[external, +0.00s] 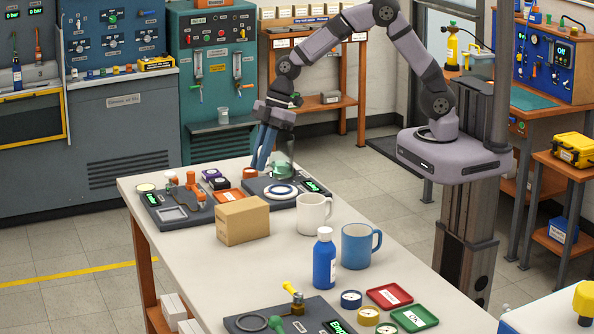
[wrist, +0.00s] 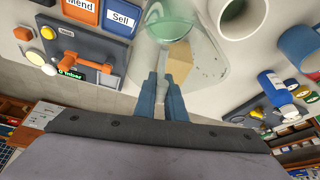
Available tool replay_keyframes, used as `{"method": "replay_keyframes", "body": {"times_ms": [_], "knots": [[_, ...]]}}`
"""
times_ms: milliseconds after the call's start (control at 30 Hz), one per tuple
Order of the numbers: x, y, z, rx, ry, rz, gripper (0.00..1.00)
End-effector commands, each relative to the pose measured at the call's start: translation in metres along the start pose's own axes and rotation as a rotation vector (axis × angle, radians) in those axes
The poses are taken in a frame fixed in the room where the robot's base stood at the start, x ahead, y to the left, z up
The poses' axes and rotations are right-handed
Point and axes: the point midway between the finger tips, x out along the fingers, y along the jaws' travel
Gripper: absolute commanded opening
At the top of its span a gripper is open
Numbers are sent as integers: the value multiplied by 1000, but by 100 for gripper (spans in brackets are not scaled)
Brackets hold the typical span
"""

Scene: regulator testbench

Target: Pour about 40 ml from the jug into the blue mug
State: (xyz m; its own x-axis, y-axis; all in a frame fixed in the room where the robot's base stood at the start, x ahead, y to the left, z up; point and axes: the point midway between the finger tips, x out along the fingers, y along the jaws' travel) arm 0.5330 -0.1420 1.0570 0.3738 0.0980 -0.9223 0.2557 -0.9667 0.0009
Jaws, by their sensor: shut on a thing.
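The clear glass jug (external: 284,160) holds green liquid in its lower part. My gripper (external: 261,162) is shut on the jug at its left side, and its blue fingers partly cover it. The jug looks close to upright, just above or behind the round blue-and-white plate of a dark bench unit (external: 282,191); the exact gap is unclear. In the wrist view the jug (wrist: 183,38) stands beyond the fingertips (wrist: 166,78). The blue mug (external: 357,246) stands upright on the bench, nearer the camera and right of the jug. It shows at the wrist view's right edge (wrist: 302,45).
A white mug (external: 313,214) stands between the jug and the blue mug. A cardboard box (external: 242,221) and a blue bottle (external: 324,262) stand nearby. A panel with orange fittings (external: 180,203) lies left. Gauges and red and green trays (external: 389,296) lie at the near end.

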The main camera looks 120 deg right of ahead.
Motion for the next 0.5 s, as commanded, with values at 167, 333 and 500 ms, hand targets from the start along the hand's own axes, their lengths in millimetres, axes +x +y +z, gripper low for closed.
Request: {"method": "replay_keyframes", "body": {"times_ms": [167, 333, 500], "knots": [[3, -19, -3, 46, -2, 19, 0], [7, -40, -6, 112, -1, 46, 0], [10, -62, -7, 188, -3, 79, 0]]}}
